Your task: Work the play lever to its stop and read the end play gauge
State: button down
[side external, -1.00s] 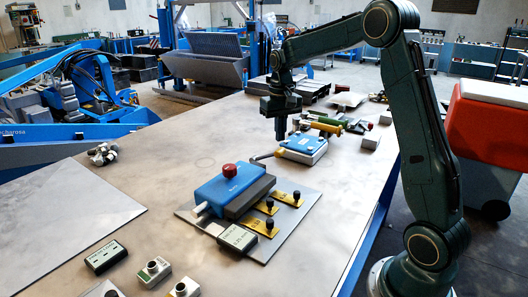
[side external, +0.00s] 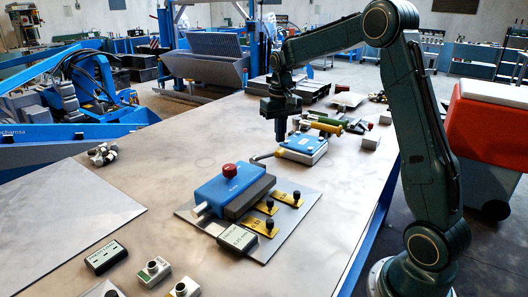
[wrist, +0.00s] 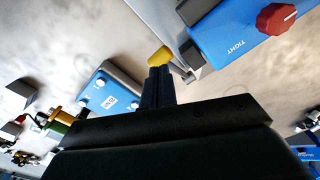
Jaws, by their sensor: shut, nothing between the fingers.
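My gripper (side external: 281,139) is shut and empty, pointing down behind the blue unit. Its fingertips (wrist: 159,72) show close together in the wrist view. A yellow-ended piece (wrist: 160,57) lies just beyond them; I cannot tell whether they touch. In the side view a bent grey rod (side external: 262,155) lies beside the fingers; I cannot tell whether it is the play lever. The blue unit (side external: 228,188) with a red knob (side external: 229,170) sits on a grey plate (side external: 290,226). The wrist view shows this unit (wrist: 232,40) marked TIGHT. A small display box (side external: 237,238) on the plate may be the gauge; its reading is illegible.
A second blue block (side external: 303,145) stands right of my gripper, with coloured-handled tools (side external: 328,121) behind it. Brass tags with black knobs (side external: 270,204) sit on the plate. Another display box (side external: 105,257) lies at front left. The table's left middle is mostly clear.

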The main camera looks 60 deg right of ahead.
jog(key=shift+f, duration=0.25)
jog(key=shift+f, duration=0.75)
jog(key=shift+f, duration=0.25)
